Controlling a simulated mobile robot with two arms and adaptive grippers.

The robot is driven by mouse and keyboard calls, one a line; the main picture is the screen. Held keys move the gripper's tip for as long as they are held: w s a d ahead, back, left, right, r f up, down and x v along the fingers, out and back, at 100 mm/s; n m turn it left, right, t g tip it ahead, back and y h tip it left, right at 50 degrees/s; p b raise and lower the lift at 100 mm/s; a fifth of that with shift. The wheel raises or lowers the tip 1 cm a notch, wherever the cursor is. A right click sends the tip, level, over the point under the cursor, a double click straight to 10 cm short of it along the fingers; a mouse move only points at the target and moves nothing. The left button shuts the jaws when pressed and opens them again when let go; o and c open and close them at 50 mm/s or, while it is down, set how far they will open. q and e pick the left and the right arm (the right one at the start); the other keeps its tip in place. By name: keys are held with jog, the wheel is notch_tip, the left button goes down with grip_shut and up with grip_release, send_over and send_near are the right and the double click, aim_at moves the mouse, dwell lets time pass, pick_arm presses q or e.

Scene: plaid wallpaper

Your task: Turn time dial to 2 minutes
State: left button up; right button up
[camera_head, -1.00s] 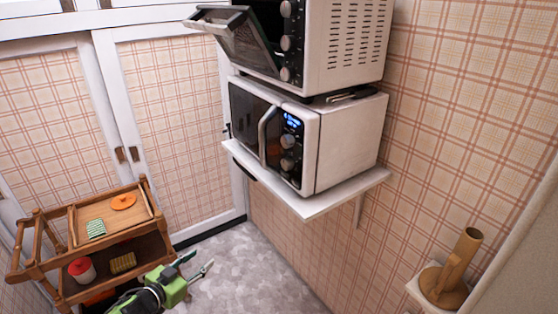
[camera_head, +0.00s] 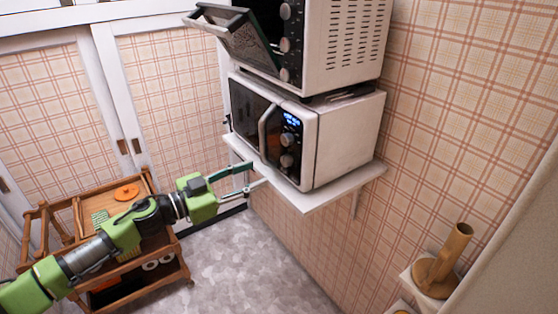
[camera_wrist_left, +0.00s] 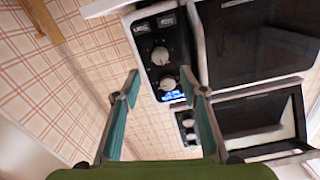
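The white microwave (camera_head: 345,135) stands on a wall shelf, its door shut. Its dark control panel has a lit blue display (camera_head: 291,119), an upper dial (camera_head: 287,140) and a lower dial (camera_head: 286,161). I cannot read the dial markings. In the left wrist view the panel appears inverted, with the display (camera_wrist_left: 173,96) below the upper dial (camera_wrist_left: 167,83) and lower dial (camera_wrist_left: 160,56). My left gripper (camera_head: 257,174) is open and empty, in front of the microwave's lower front and apart from the dials. In the wrist view its fingertips (camera_wrist_left: 159,73) frame the panel. My right gripper is not in view.
A toaster oven (camera_head: 350,45) with its door (camera_head: 237,35) hanging open sits above the microwave. The white shelf (camera_head: 312,200) juts out below, close to my gripper. The microwave handle (camera_head: 265,135) protrudes left of the dials. A wooden cart (camera_head: 150,283) stands lower left behind my arm.

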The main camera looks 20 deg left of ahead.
aim_at(283, 162)
pick_arm(q)
jog(key=p+x, duration=0.2)
jog(key=x, duration=0.6)
jog(key=shift+w+d, duration=0.25)
jog(key=shift+w, duration=0.1)
jog(key=shift+c, duration=0.3)
jog(key=c, duration=1)
